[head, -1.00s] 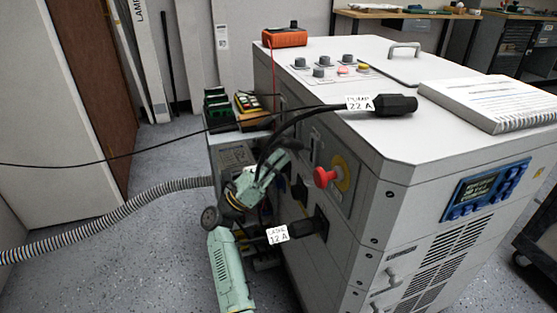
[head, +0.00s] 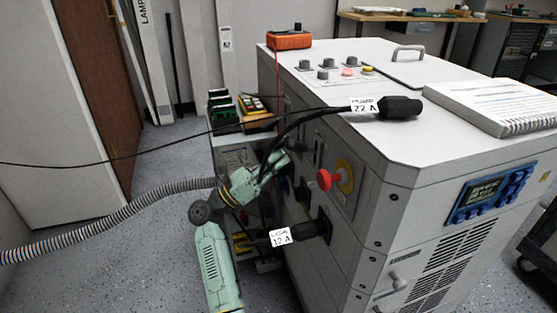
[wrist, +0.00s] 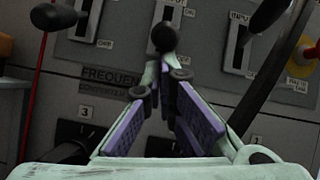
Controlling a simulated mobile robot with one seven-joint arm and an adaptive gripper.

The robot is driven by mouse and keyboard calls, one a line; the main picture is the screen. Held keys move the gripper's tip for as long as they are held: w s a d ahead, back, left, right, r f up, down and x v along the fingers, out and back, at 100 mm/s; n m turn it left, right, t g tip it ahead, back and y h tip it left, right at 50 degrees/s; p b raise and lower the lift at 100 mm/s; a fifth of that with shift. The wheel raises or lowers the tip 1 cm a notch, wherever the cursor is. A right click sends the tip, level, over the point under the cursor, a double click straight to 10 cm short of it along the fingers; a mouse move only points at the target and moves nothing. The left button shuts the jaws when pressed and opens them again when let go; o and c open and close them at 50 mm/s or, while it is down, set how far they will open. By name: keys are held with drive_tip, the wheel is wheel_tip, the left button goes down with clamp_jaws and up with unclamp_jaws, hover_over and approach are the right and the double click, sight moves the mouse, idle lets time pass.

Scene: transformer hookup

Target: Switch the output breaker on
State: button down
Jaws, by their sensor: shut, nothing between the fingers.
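The grey machine cabinet (head: 410,160) has breaker switches on its side panel. In the wrist view, a slot with a round black knob (wrist: 163,38) stands straight ahead. I cannot make out which one is the output breaker. My gripper (wrist: 160,78) has its fingertips together just below the black knob in the picture; I cannot tell if they touch it. In the head view my gripper (head: 279,163) is beside the panel, partly behind hanging cables.
A red emergency button (head: 325,180) sticks out right of my gripper. A black cable with a PUMP 22 A tag (head: 364,105) crosses above. A plug tagged 12 A (head: 281,237) is below. A ribbed hose (head: 110,225) runs left.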

drive_tip(key=a+r+g+y+p, duration=0.1)
drive_tip(key=a+r+g+y, duration=0.2)
drive_tip(key=r+y, duration=0.3)
drive_tip(key=shift+s+r+m+y, duration=0.35)
drive_tip(key=shift+s+y, duration=0.1)
drive_tip(key=shift+y, duration=0.45)
drive_tip(key=shift+r, duration=0.25)
